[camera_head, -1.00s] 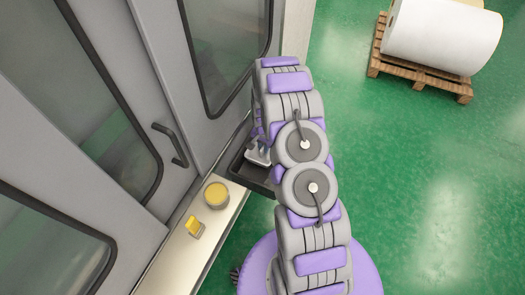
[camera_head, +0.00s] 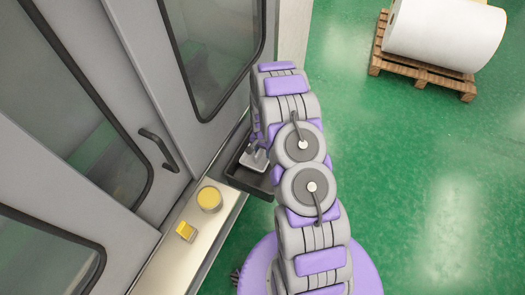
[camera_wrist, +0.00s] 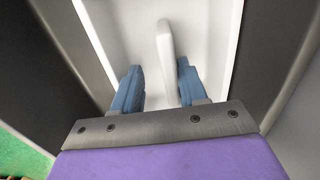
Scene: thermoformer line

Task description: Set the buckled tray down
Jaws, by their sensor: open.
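A pale tray (camera_head: 254,159) lies in a black open bin (camera_head: 248,182) beside the machine, half hidden by my arm. In the wrist view the pale tray (camera_wrist: 120,40) spreads under my gripper (camera_wrist: 158,88), between dark bin walls. A white upright ridge (camera_wrist: 166,55) stands between my two blue fingers. The fingers are apart, with a gap showing on each side of the ridge. I cannot tell how the tray is buckled. My gripper is hidden behind my arm in the head view.
A metal ledge (camera_head: 210,232) runs along the grey machine, carrying a round yellow-topped part (camera_head: 209,198) and a small yellow part (camera_head: 186,231). A door handle (camera_head: 159,149) juts out at left. A white roll (camera_head: 445,33) lies on a pallet (camera_head: 422,77).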

